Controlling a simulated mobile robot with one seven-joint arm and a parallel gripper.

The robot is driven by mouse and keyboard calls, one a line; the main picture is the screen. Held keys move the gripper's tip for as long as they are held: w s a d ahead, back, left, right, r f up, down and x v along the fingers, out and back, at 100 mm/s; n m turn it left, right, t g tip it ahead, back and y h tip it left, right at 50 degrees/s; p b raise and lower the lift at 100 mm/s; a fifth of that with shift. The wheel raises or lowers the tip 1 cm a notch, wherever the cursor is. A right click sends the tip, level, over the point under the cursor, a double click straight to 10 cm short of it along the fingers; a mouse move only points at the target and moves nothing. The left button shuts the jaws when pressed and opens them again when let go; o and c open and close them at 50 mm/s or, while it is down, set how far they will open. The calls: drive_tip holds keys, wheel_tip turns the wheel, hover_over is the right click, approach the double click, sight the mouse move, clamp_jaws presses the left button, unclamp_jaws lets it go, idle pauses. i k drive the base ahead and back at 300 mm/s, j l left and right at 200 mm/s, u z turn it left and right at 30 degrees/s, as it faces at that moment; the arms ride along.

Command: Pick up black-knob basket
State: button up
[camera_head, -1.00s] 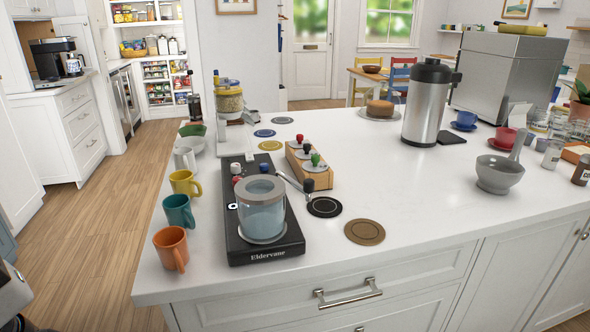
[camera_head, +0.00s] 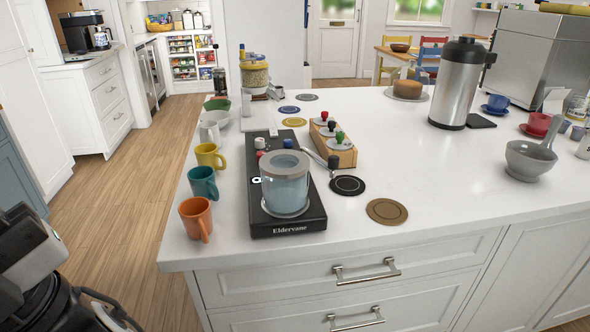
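A wooden rack (camera_head: 340,154) stands on the white counter, behind and to the right of the black Eldervane device. It holds several round pieces with coloured knobs. Another black knob (camera_head: 333,162) ends a thin lever by the device, in front of the rack. Parts of my arm show at the lower left, off the counter and far from the rack. My gripper's fingertips are not visible.
The Eldervane base (camera_head: 297,223) carries a glass jar (camera_head: 286,188). Orange (camera_head: 195,217), teal (camera_head: 203,184) and yellow (camera_head: 209,156) mugs line the left edge. A steel urn (camera_head: 459,86) and a grey mortar (camera_head: 528,160) stand right. Counter right of the rack is clear.

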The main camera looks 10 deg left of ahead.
sight(330, 131)
drive_tip(key=i+l+u, duration=0.1)
drive_tip(key=l+u, duration=0.35)
drive_tip(key=l, duration=0.4)
drive_tip(key=l+u, duration=0.45)
drive_tip(key=l, duration=0.4)
drive_tip(key=i, duration=0.95)
